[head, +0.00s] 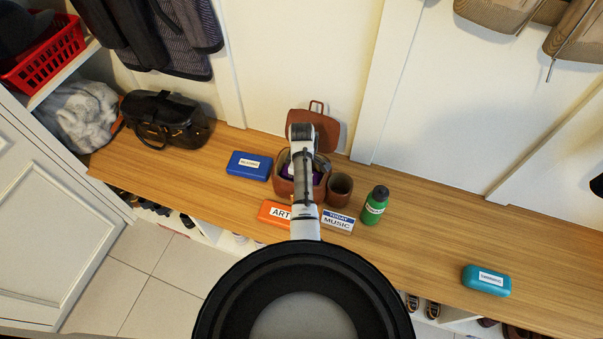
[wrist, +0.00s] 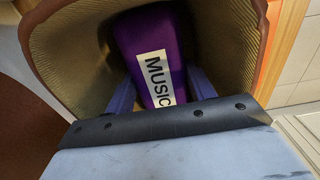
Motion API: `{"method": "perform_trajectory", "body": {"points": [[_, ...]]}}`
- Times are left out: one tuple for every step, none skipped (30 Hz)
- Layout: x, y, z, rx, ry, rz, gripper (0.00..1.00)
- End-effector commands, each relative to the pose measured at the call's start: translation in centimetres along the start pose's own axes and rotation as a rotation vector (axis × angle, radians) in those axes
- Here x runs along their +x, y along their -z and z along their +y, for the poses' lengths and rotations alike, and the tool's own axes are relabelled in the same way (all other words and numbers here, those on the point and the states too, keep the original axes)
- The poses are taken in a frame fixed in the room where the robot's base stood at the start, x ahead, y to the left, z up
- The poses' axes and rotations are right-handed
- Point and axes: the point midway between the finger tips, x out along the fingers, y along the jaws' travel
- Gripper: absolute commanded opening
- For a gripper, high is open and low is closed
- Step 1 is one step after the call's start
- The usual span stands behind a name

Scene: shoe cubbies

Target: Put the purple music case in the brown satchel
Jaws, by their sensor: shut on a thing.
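The purple music case (wrist: 153,45) with a white MUSIC label is inside the open brown satchel (wrist: 75,50) in the wrist view. My gripper (wrist: 155,85) is shut on the case, one blue finger on each side of it, and reaches into the satchel's mouth. In the head view the satchel (head: 320,190) stands on the wooden bench with its flap (head: 315,130) raised behind it. My arm hides most of the opening, and I cannot tell whether the case touches the bottom.
Around the satchel on the bench (head: 420,220) are a blue case (head: 249,166), an orange ART case (head: 273,212), a TODAY MUSIC sign (head: 338,220), a brown cup (head: 340,188) and a green bottle (head: 375,205). A black bag (head: 165,120) sits left, a teal case (head: 486,280) right.

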Motion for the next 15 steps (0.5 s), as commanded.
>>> {"method": "perform_trajectory", "body": {"points": [[0.2, 0.0, 0.0, 0.0, -0.001, 0.0, 0.27], [0.3, 0.0, 0.0, 0.0, -0.001, 0.0, 0.27], [0.4, 0.0, 0.0, 0.0, -0.001, 0.0, 0.27], [0.4, 0.0, 0.0, 0.0, -0.001, 0.0, 0.27], [0.5, 0.0, 0.0, 0.0, -0.001, 0.0, 0.27], [0.6, 0.0, 0.0, 0.0, -0.001, 0.0, 0.27], [0.7, 0.0, 0.0, 0.0, -0.001, 0.0, 0.27], [0.8, 0.0, 0.0, 0.0, -0.001, 0.0, 0.27], [0.9, 0.0, 0.0, 0.0, -0.001, 0.0, 0.27], [0.9, 0.0, 0.0, 0.0, -0.001, 0.0, 0.27], [1.0, 0.0, 0.0, 0.0, 0.0, 0.0, 0.27], [1.1, 0.0, 0.0, 0.0, 0.0, 0.0, 0.27], [1.2, 0.0, 0.0, 0.0, 0.0, 0.0, 0.27], [1.3, 0.0, 0.0, 0.0, 0.0, 0.0, 0.27], [1.4, 0.0, 0.0, 0.0, 0.0, 0.0, 0.27]]}}
